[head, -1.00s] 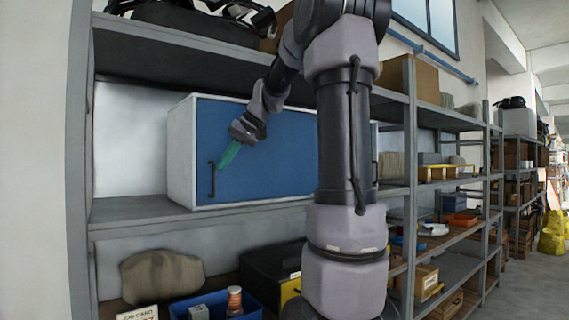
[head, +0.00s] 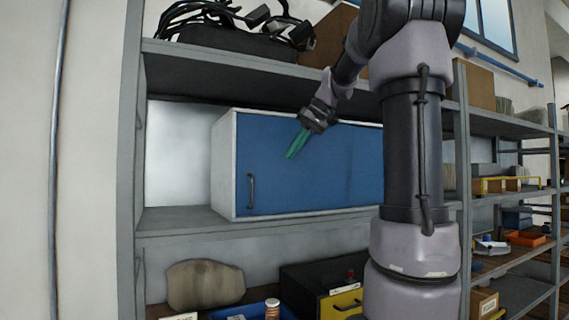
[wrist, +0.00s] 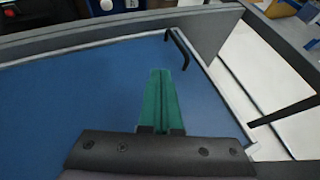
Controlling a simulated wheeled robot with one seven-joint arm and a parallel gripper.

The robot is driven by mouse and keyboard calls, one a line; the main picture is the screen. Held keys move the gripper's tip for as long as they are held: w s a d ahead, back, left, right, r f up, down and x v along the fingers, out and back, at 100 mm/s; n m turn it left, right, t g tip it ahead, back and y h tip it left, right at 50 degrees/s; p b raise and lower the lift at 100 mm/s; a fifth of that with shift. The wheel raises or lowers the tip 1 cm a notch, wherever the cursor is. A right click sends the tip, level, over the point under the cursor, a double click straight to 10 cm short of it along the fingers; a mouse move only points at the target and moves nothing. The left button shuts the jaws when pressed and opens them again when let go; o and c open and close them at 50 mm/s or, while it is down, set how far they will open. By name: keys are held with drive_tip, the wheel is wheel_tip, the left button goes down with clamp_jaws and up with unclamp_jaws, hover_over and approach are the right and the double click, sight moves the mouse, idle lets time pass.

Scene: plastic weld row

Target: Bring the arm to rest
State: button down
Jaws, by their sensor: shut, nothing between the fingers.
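My gripper (head: 298,144) has green fingers pressed together with nothing between them. It points down and to the left in front of the blue door (head: 320,170) of a white cabinet, up and to the right of the door's dark handle (head: 251,190). In the wrist view the shut green fingers (wrist: 162,75) extend over the blue door (wrist: 80,95), with the handle (wrist: 177,48) just beyond their tips and to the right. The door looks closed. I cannot tell the exact gap between the fingers and the door.
The cabinet stands on a grey shelf (head: 180,220). Black cables (head: 235,25) lie on the shelf above. Below are a tan sack-like object (head: 205,284), a blue bin (head: 235,314) and a black and yellow case (head: 325,290). More shelving runs off to the right.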

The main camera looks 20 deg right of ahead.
drive_tip(key=s+a+f+m+t+h, duration=0.1)
drive_tip(key=s+a+f, duration=0.3)
drive_tip(key=s+f, duration=0.4)
drive_tip(key=s+a+f+m+h, duration=0.2)
drive_tip(key=s+f, duration=0.6)
drive_tip(key=s, duration=0.4)
drive_tip(key=shift+s+a+f+m+t, duration=0.25)
drive_tip(key=shift+a+m+t, duration=0.2)
drive_tip(key=shift+a, duration=0.7)
